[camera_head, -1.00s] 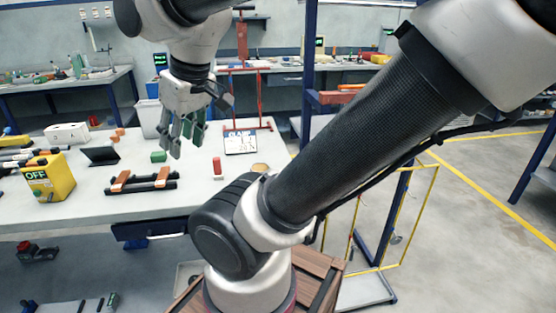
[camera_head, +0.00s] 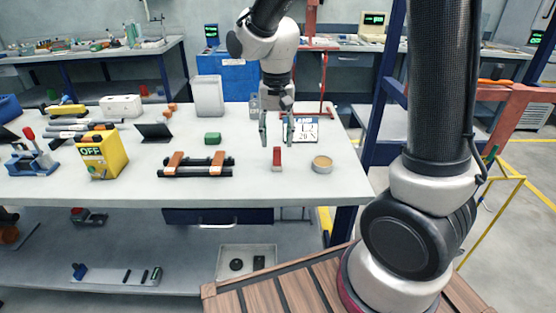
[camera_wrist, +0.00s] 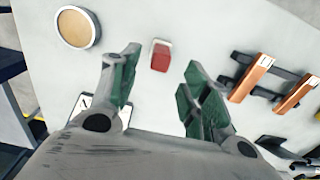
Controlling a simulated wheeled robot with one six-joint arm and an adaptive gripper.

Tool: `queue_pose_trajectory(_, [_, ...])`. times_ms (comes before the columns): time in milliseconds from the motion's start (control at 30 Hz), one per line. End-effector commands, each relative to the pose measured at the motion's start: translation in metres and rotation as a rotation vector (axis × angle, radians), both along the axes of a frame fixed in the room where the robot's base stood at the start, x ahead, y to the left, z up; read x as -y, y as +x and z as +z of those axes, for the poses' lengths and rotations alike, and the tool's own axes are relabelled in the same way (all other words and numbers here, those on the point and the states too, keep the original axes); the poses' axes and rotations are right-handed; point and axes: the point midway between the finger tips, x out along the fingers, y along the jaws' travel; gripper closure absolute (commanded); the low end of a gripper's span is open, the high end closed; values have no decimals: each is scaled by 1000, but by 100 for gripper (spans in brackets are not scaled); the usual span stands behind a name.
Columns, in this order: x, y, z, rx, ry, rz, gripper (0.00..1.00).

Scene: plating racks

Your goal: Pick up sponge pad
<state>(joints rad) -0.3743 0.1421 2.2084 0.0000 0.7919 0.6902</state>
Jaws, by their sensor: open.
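A small red block with a pale end (camera_head: 277,157) lies on the light grey table. In the wrist view the red block (camera_wrist: 160,57) shows just beyond the gap between my fingertips. A round tan pad in a grey rim (camera_head: 322,164) lies to its right, and at the upper left of the wrist view (camera_wrist: 75,28). I cannot tell for certain which of these is the sponge pad. My gripper (camera_head: 276,132) is open, pointing down above the table near the red block, with nothing between its green-padded fingers (camera_wrist: 160,72).
A black rack with two orange-brown blocks (camera_head: 196,166) stands left of the red block. A yellow OFF box (camera_head: 103,153) is further left. A printed card (camera_head: 302,130) lies behind my gripper, near a red stand. The front table strip is clear.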

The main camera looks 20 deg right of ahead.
Motion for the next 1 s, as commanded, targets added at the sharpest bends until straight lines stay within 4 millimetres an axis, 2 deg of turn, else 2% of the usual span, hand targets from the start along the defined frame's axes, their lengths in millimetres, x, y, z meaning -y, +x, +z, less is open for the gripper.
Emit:
queue_pose_trajectory(300, [1,-5,-47,-3,-1,1,54])
queue_pose_trajectory(400, [1,-5,-57,-1,-1,1,54])
queue_pose_trajectory(667, [1,-4,-59,1,1,2,54])
queue_pose_trajectory(900, [1,-4,-59,1,1,2,97])
queue_pose_trajectory(1000, [1,-4,-59,1,1,2,99])
